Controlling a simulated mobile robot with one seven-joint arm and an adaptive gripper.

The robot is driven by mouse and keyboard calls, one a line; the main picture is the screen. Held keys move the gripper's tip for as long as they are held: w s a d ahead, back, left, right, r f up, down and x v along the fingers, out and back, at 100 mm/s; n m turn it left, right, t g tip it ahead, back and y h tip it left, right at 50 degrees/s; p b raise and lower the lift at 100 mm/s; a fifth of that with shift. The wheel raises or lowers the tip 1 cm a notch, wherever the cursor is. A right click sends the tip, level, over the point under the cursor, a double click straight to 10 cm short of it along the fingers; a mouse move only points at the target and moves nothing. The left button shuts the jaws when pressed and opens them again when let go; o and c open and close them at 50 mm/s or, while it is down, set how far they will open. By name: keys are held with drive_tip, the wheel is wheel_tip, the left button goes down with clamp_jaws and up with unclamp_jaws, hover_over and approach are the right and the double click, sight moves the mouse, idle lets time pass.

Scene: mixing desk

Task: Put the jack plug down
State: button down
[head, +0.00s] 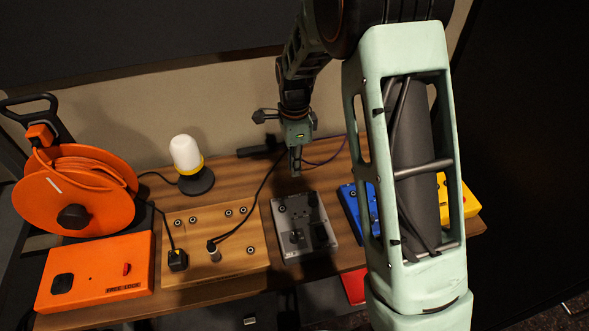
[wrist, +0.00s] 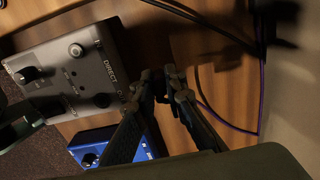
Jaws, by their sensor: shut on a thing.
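My gripper (head: 296,172) points down over the back of the wooden desk, just behind the grey box (head: 305,225). In the wrist view its two dark fingers (wrist: 165,86) are close together, shut on the jack plug. The plug is mostly hidden by the fingers and in dark shade, so its tilt and whether it touches the desk cannot be told. The grey box (wrist: 70,70) lies left of the fingertips in the wrist view, with knobs and the word DIRECT near its edge.
A blue box (head: 352,207) and a yellow box (head: 455,200) are right. An orange reel (head: 105,195), orange box (head: 100,272) and lamp (head: 187,153) stand left.

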sight(295, 183)
drive_tip(key=shift+w+f, duration=0.7)
drive_tip(key=shift+f, duration=0.15)
wheel_tip(295, 183, down, 3)
drive_tip(key=shift+f, duration=0.1)
drive_tip(key=shift+f+b, duration=0.3)
drive_tip(key=shift+f, duration=0.25)
drive_tip(key=c, duration=2)
unclamp_jaws()
